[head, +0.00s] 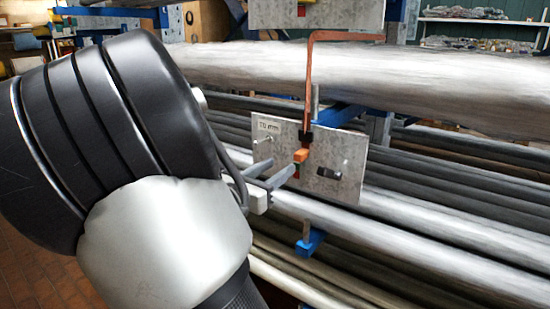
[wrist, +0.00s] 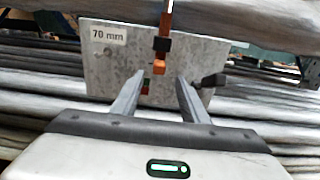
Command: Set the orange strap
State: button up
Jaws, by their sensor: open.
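The orange strap (head: 308,90) hangs down from a bend at the top over a grey metal plate (head: 338,160) marked 70 mm. A black clip (head: 306,137) sits around its lower part, and its bright orange end (head: 300,156) hangs just below. In the wrist view the strap (wrist: 164,25), the black clip (wrist: 162,45) and the orange end (wrist: 159,66) stand between and beyond my fingertips. My gripper (head: 283,175) is open in front of the plate; it also shows in the wrist view (wrist: 160,80). Whether the fingertips touch the orange end cannot be told.
A peg (head: 263,139) sticks out at the plate's left and a black latch-like part (head: 329,173) at its right. Large grey pipes (head: 440,85) run behind and below. Another plate (head: 330,14) is above. A blue bracket (head: 308,243) juts out below.

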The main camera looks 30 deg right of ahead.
aim_at(297, 155)
jog(key=b+x, duration=0.1)
jog(key=x, duration=0.9)
jog(key=shift+w+d, duration=0.1)
jog(key=shift+d, duration=0.05)
grip_shut()
